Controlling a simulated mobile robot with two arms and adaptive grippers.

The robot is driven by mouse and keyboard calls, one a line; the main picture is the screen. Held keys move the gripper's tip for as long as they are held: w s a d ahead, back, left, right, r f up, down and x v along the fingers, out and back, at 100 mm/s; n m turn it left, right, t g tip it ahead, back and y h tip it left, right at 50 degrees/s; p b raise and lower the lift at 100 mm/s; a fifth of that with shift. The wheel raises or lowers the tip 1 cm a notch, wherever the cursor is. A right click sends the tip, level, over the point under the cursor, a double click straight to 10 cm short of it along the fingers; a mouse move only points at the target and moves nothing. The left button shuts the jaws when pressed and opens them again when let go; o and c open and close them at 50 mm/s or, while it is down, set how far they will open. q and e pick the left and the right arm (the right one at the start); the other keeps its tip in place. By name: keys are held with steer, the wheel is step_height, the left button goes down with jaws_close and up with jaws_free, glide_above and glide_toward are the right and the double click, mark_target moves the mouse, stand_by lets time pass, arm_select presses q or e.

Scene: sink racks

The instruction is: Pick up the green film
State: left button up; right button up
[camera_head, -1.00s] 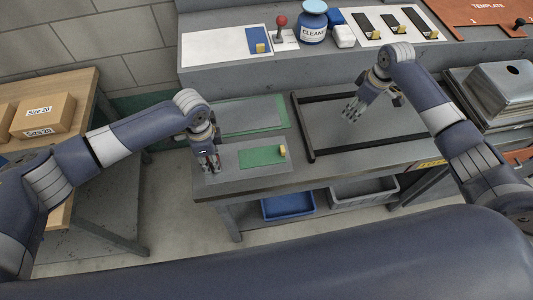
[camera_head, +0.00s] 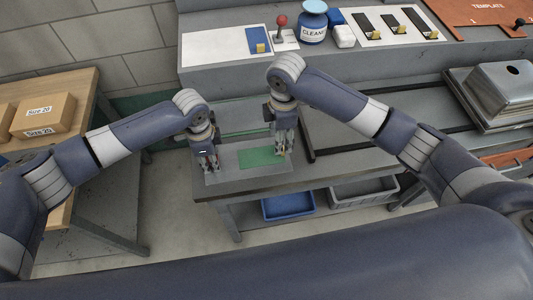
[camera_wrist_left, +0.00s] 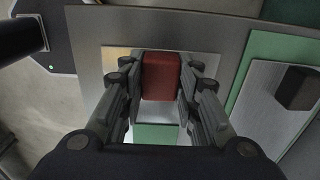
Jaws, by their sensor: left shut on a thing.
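The green film (camera_head: 258,157) lies flat on a grey plate (camera_head: 232,163) near the front left of the workbench. Its edge also shows in the left wrist view (camera_wrist_left: 155,132). My left gripper (camera_head: 208,164) is at the plate's left end, beside the film. In the left wrist view my left gripper (camera_wrist_left: 160,92) is shut on a red block (camera_wrist_left: 160,75), above the plate. My right gripper (camera_head: 281,151) is at the film's right end, where the fingers hide the yellow block. Whether its fingers are open or shut is unclear.
A second green strip and grey sheet lie behind, partly hidden by my arms. A black frame (camera_head: 309,142) lies to the right. A metal sink (camera_head: 510,88) stands at far right. Blue bin (camera_head: 288,206) and grey bin (camera_head: 363,191) sit below. Boxes (camera_head: 45,115) stand left.

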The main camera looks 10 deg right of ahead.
mark_target(261, 154)
steer(key=f, duration=0.5)
steer(key=shift+d+f, duration=0.2)
steer(key=shift+f, duration=0.15)
steer(key=shift+c, duration=0.6)
steer(key=c, duration=0.8)
